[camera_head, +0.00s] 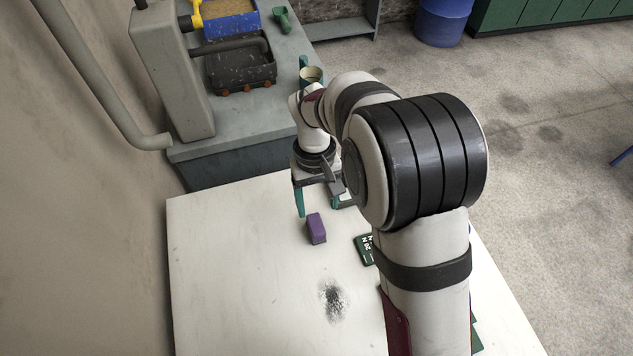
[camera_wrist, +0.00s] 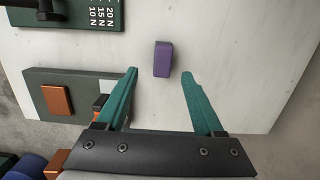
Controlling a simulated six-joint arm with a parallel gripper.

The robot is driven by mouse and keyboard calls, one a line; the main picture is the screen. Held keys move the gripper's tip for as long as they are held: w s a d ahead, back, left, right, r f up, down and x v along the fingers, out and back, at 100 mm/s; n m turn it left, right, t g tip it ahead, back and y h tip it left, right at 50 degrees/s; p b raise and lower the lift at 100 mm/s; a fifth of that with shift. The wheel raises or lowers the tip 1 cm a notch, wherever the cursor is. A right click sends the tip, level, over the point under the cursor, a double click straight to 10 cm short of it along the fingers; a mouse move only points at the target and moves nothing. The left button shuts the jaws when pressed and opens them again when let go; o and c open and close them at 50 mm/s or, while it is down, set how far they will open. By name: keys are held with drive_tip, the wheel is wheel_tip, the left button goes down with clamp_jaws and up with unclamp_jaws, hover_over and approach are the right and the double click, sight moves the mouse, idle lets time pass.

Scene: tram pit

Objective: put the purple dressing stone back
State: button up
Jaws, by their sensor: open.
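The purple dressing stone (camera_head: 316,228) is a small block on the white table (camera_head: 230,270), near its back edge. In the wrist view the stone (camera_wrist: 163,59) lies just beyond my fingertips, roughly between their lines. My gripper (camera_head: 318,207) is open and empty; its teal fingers (camera_wrist: 160,72) are spread on both sides of the stone's line, not touching it. A grey and green holder (camera_wrist: 55,95) with an orange block on it lies left of my gripper in the wrist view. Most of it is hidden behind my arm in the head view.
A dark green board with white "N" markings (camera_wrist: 75,12) lies on the table; its edge shows beside my arm in the head view (camera_head: 364,249). A dark smudge (camera_head: 334,300) marks the table. Behind stands a grey bench (camera_head: 240,125) with bins. The table's left part is clear.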

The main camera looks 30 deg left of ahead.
wheel_tip(320, 180, up, 7)
drive_tip(key=d+r+m+y, duration=0.1)
drive_tip(key=d+r+m, duration=0.35)
drive_tip(key=d, duration=0.55)
drive_tip(key=s+d+m+y, duration=0.1)
drive_tip(key=s+d+m, duration=0.9)
drive_tip(key=s+d, duration=0.4)
drive_tip(key=shift+s+r+t+y, duration=0.35)
drive_tip(key=shift+s+t+y, duration=0.05)
drive_tip(key=shift+s, duration=0.85)
